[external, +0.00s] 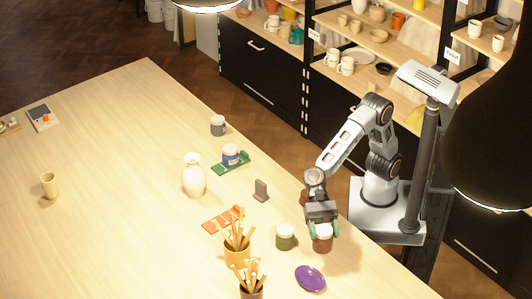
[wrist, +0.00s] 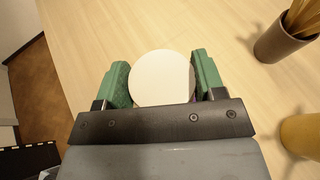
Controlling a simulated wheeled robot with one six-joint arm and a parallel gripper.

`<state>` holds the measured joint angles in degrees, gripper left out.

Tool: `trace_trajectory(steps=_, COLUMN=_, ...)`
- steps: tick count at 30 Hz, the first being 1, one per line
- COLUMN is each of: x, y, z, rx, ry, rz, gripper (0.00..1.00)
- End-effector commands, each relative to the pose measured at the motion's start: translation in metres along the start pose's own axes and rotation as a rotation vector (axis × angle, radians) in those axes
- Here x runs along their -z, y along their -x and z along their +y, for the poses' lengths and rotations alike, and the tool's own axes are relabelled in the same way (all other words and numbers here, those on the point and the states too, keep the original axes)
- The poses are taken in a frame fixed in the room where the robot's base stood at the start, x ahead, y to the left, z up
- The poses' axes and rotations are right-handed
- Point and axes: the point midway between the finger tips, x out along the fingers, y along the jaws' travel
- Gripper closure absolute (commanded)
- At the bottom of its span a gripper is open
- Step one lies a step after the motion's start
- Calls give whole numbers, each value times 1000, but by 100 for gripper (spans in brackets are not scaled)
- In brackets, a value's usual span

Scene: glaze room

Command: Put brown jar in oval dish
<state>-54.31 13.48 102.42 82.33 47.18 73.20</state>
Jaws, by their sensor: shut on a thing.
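The brown jar (external: 322,244) with a white lid is near the table's right edge in the external view. My gripper (external: 322,230) is above it, with its green fingers shut on the jar's two sides. In the wrist view the round white lid of the brown jar (wrist: 162,78) sits between the fingers of my gripper (wrist: 162,80). I cannot tell whether the jar touches the table. The purple oval dish (external: 310,279) lies in front of the jar, apart from it, and looks empty.
A green jar (external: 285,237) stands just left of the brown jar. A white vase (external: 194,178) and a grey upright block (external: 261,191) are farther back. The table's left part is mostly clear.

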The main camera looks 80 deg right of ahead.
Motion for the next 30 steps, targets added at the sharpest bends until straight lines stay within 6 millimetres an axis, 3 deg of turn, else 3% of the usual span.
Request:
trace_trajectory(steps=3, x=13, y=-24, z=-16, rx=-1, ry=-3, rz=1, gripper=69)
trace_trajectory(steps=9, x=31, y=-48, z=-31, rx=1, ry=0, rz=0, gripper=69)
trace_trajectory(steps=17, x=40, y=-60, z=-38, rx=2, ry=1, rz=-1, gripper=69)
trace_trajectory(steps=24, x=65, y=-74, z=-40, rx=1, ry=-1, rz=-1, gripper=69)
trace_trajectory(steps=30, x=71, y=-76, z=-40, rx=2, ry=1, rz=-1, gripper=69)
